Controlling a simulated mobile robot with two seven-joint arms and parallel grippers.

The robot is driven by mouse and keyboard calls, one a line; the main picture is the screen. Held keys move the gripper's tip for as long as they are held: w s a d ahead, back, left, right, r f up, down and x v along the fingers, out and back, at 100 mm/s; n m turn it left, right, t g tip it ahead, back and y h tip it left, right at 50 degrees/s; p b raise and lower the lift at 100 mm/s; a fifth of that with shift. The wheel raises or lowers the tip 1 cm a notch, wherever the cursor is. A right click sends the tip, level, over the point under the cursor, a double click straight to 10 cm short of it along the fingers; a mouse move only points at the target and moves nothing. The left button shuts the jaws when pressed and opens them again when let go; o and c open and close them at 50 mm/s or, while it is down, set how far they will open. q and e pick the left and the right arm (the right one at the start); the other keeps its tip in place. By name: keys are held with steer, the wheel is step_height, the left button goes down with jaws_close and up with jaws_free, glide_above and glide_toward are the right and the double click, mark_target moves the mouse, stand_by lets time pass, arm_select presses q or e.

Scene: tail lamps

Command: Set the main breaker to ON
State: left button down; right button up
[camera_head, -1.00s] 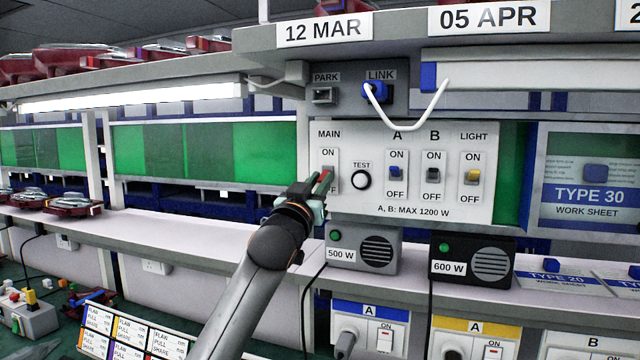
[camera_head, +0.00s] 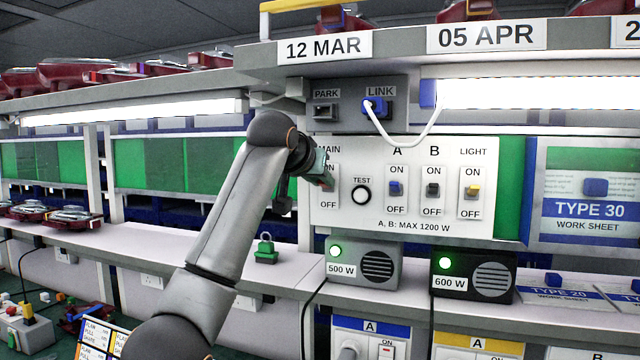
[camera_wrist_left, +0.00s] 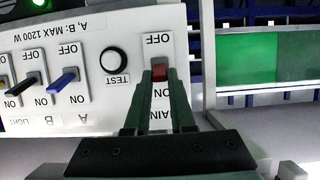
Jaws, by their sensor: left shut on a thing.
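The white switch panel (camera_head: 420,212) is on the wall at centre right. In the left wrist view, seen upside down, the breaker's red lever (camera_wrist_left: 158,73) is between the fingertips of my left gripper (camera_wrist_left: 159,78). The fingers are shut on the lever, with the OFF and ON labels visible around it. Whether the lever sits at ON or OFF is hard to read. My right gripper is not in view.
Right of MAIN are the round TEST button (camera_head: 361,194) and the A (camera_head: 396,188), B (camera_head: 433,190) and LIGHT (camera_head: 473,190) switches. Below stand the 500 W box (camera_head: 362,263) and 600 W box (camera_head: 473,276), green lamps bright. A white cable (camera_head: 407,143) hangs above the panel.

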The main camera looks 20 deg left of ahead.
arm_select(q)
steer(key=shift+w+r+g, duration=0.1)
steer(key=shift+r+g, duration=0.05)
steer(key=shift+g, duration=0.45)
stand_by(0.3)
steer(key=c, duration=0.8)
jaws_free()
steer(key=shift+o, duration=0.2)
steer(key=b+v, duration=0.4)
steer(key=v, duration=0.8)
steer(key=shift+s, duration=0.25)
steer(key=shift+r, duration=0.1)
